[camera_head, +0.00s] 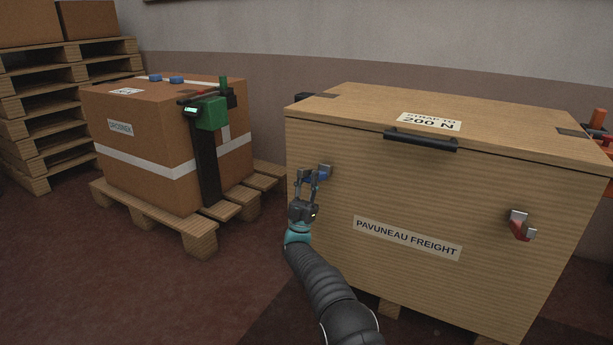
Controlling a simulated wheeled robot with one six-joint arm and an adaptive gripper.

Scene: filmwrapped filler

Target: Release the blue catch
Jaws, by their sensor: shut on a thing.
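The blue catch (324,172) is on the left part of the front face of a wooden crate (440,195), below the lid edge. My gripper (313,177) is at the catch and shut on it, with its fingers pointing up. The fingers cover part of the catch, so I cannot tell how far its lever is turned. A red catch (521,226) is on the right part of the same face. The crate's lid (370,103) lies flat on top and looks closed.
A black handle (420,141) juts from the lid's front edge. To the left, a cardboard box (150,148) with a green strapping tool (212,113) stands on a pallet (200,228). Stacked pallets (40,108) are at far left. The floor at lower left is clear.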

